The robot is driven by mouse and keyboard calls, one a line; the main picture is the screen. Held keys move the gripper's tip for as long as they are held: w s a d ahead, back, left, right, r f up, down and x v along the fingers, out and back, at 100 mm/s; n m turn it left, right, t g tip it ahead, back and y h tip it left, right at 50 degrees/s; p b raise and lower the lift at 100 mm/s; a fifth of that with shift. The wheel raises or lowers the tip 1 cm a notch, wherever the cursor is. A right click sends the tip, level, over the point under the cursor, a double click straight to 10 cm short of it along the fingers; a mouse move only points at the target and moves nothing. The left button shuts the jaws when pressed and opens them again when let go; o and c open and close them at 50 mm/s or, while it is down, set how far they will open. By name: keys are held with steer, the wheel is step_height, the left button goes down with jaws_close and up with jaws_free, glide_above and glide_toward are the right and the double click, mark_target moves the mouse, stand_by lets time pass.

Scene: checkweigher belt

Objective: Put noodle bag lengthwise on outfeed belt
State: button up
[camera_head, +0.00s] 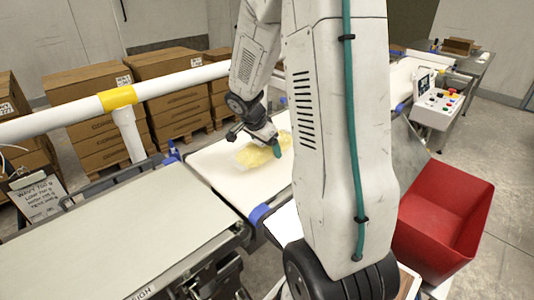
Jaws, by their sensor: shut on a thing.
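The noodle bag (252,156) is a clear bag with yellow contents. It lies on or just above the white outfeed belt (222,170), near the middle of the picture. My gripper (274,148) is over the bag and shut on it from above. My own arm hides the right side of the bag's surroundings and a long part of the belt. The bag's long side appears to run from lower left to upper right, roughly along the belt, but I cannot tell its exact angle.
A grey weigh belt (130,238) lies at the front left. A white rail with a yellow band (118,98) runs behind the belts. A red bin (440,220) and a control box (438,106) stand at the right. Stacked cartons (90,90) are behind the rail.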

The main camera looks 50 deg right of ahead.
steer(key=shift+d+f, duration=0.1)
steer(key=shift+f, duration=1.45)
steer(key=shift+f, duration=0.1)
steer(key=o, duration=1.5)
steer(key=shift+c, duration=0.2)
steer(key=v, duration=1.2)
steer(key=shift+d, duration=0.1)
steer(key=s+a+r+n+y, duration=0.2)
steer(key=s+a+r+n, duration=0.2)
steer(key=s+a+n, duration=0.5)
steer(key=s+a+r+n+t+y, duration=0.1)
steer(key=s+a+r+n+y, duration=0.1)
steer(key=s+a+r+n, duration=0.3)
steer(key=s+a+n, duration=0.4)
steer(key=s+a, duration=0.3)
steer(key=a, duration=0.2)
steer(key=shift+s+r+n+y, duration=0.2)
steer(key=shift+r+n+y, duration=0.05)
steer(key=shift+n+y, duration=0.05)
